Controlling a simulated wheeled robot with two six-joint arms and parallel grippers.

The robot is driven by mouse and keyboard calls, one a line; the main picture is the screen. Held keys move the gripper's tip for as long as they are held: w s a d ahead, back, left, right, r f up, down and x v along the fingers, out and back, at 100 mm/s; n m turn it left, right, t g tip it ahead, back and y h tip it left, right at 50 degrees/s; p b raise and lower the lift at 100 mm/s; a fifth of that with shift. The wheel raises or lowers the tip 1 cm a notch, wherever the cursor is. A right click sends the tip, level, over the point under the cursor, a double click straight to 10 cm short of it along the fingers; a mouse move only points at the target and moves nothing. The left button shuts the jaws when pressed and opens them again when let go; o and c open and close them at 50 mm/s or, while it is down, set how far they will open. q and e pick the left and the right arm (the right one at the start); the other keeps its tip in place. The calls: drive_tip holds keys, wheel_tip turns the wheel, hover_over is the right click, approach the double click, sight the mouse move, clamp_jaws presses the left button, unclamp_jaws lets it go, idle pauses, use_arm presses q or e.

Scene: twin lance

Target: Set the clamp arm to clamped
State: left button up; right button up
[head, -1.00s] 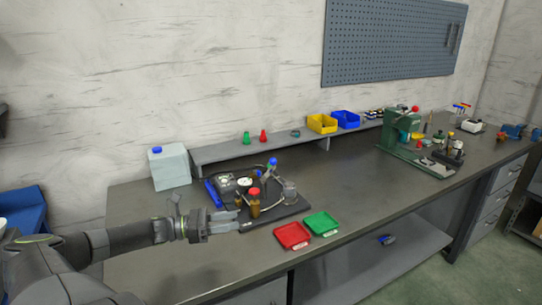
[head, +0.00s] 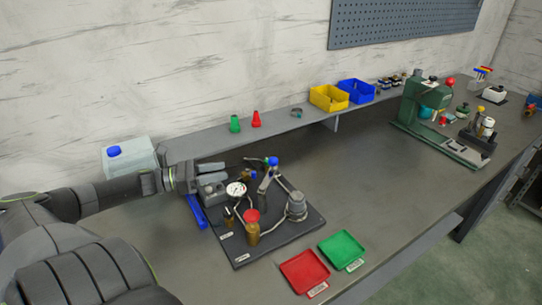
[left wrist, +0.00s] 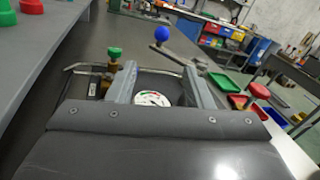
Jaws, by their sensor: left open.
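The clamp arm (head: 264,187) is a grey metal lever with a blue ball knob (head: 272,161), raised at a slant at the back middle of a dark fixture board (head: 300,233). In the left wrist view the blue knob (left wrist: 161,34) and the arm (left wrist: 187,60) stand beyond the fingers. My left gripper (head: 218,172) is open and empty above the board's back left, left of the knob and apart from it. Its two fingers (left wrist: 160,88) frame a white dial gauge (left wrist: 151,99). My right gripper is not in view.
A red-capped brass cylinder (head: 252,230), a grey cylinder (head: 296,206) and tubing crowd the board. Red (head: 304,272) and green (head: 342,247) trays lie in front. A raised shelf (head: 210,145) runs behind. The bench right of the board is clear.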

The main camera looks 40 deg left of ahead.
sight(270, 162)
use_arm(q)
drive_tip(key=x, duration=0.5)
drive_tip(key=shift+s+d+r, duration=0.1)
drive_tip(key=shift+d+r, duration=0.1)
drive_tip(key=shift+r, duration=0.05)
drive_tip(key=p+x, duration=0.1)
drive_tip(key=x, duration=0.9)
drive_tip(key=shift+w, duration=0.25)
drive_tip(key=shift+w+d+f, duration=0.1)
drive_tip(key=shift+w, duration=0.15)
drive_tip(key=shift+w+d, duration=0.15)
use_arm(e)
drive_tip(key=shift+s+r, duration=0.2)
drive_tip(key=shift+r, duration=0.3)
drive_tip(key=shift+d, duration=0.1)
use_arm(q)
clamp_jaws()
